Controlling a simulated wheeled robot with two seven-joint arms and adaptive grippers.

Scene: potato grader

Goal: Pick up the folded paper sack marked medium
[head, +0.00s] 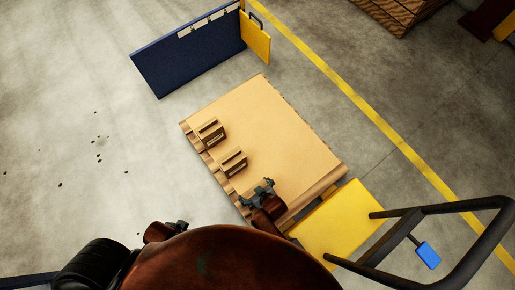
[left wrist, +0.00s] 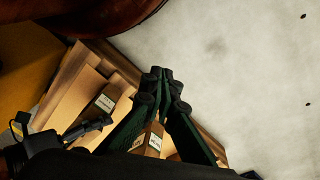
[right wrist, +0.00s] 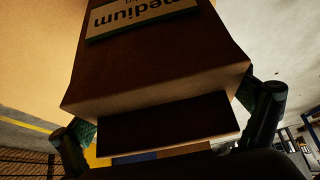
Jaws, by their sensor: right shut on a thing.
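The brown paper sack marked medium (right wrist: 155,70) fills the middle of the right wrist view, its pale label upside down near the top. My right gripper (right wrist: 170,115) has one finger on each side of it and is shut on it. In the head view my right gripper (head: 262,187) is over the near end of the pallet and mostly hides this sack. My left gripper (left wrist: 160,75) has its fingertips together and looks empty. In the head view it is only partly seen, left of the pallet near my body.
Two more folded sacks, one (head: 211,132) farther and one (head: 234,162) nearer, stand along the left edge of the cardboard-topped pallet (head: 275,125). A blue panel (head: 190,55) stands behind. A yellow platform (head: 335,222) with a black handle is at right. The floor at left is mostly clear.

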